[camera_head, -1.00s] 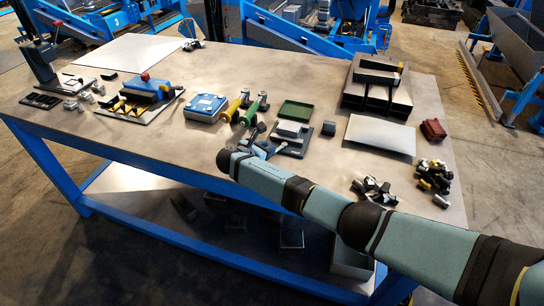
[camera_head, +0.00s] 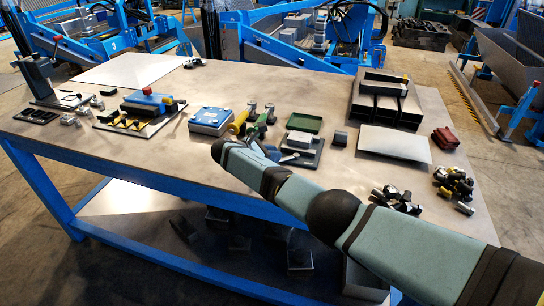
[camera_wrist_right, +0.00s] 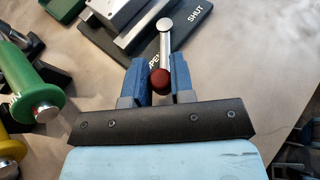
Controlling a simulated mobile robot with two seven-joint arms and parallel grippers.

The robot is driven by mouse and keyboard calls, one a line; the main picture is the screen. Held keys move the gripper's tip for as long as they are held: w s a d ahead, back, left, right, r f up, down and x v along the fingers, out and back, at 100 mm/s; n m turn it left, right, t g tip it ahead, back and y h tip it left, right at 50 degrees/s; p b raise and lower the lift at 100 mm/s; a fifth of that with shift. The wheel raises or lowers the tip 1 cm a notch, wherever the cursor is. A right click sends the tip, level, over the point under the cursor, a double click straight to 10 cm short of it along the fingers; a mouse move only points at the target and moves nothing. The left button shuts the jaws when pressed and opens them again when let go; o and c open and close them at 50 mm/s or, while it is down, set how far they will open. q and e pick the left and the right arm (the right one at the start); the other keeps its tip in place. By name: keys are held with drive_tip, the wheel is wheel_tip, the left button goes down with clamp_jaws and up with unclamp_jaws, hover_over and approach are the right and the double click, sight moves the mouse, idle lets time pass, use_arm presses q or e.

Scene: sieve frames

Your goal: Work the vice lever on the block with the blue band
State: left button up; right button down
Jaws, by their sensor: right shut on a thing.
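In the head view my right arm partly hides this gripper (camera_head: 264,152). I cannot make out a blue band on the block. My left gripper is not in view.
Green (camera_wrist_right: 33,82) and yellow (camera_wrist_right: 20,139) handled tools stand close to the left of the gripper. A blue-topped box (camera_head: 210,119), green tray (camera_head: 305,122), dark cube (camera_head: 339,138) and grey panel (camera_head: 394,143) are around. Loose parts (camera_head: 397,198) lie at the right.

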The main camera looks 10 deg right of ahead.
drive_tip(key=c, duration=1)
unclamp_jaws()
drive_tip(key=shift+w+d, duration=0.1)
drive_tip(key=b+v, duration=0.1)
drive_tip(key=v, duration=1.2)
drive_tip(key=shift+a+r, duration=0.2)
drive_tip(key=shift+a, duration=0.15)
